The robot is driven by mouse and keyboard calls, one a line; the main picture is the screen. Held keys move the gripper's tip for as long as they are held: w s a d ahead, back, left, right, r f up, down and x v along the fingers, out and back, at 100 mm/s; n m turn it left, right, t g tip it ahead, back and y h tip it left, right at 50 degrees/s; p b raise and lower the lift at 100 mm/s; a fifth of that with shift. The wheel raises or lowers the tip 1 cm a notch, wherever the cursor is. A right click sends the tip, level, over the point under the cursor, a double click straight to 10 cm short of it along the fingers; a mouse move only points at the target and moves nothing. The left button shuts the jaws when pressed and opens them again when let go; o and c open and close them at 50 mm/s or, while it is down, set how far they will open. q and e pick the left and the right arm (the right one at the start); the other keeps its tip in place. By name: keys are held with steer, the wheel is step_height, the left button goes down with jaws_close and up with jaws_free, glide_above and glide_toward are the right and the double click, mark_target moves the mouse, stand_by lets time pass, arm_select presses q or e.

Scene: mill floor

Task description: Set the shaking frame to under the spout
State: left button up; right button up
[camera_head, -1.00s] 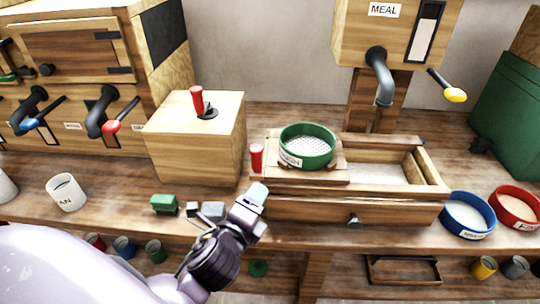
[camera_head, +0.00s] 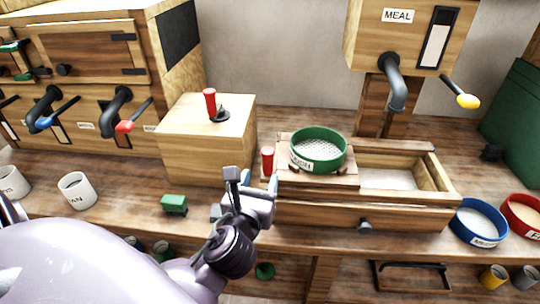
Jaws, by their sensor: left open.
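The shaking frame (camera_head: 338,178) is a flat wooden carriage at the left end of a long open wooden box (camera_head: 300,216). A green-rimmed sieve (camera_head: 318,162) with a pale mesh rests on it. A red handle (camera_head: 267,160) stands upright at the frame's left end. The spout (camera_head: 396,92) is a grey bent pipe under the MEAL bin (camera_head: 400,40), to the right of the frame and above the box's open right part. My left gripper (camera_head: 254,178) is open, with its fingers close beside the red handle. I cannot tell whether they touch it. My right gripper is not in view.
A wooden block with a red lever (camera_head: 210,103) stands left of the frame. Blue (camera_head: 478,222) and red (camera_head: 522,214) sieves sit at the right. A white mug (camera_head: 77,190) and a small green block (camera_head: 174,204) lie left on the bench. A yellow-knobbed lever (camera_head: 467,101) juts from the bin.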

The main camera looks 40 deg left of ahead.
mark_target(270, 156)
arm_select(q)
steer(key=x, duration=0.9)
steer(key=shift+b, duration=0.3)
steer(key=shift+c, duration=0.5)
jaws_close()
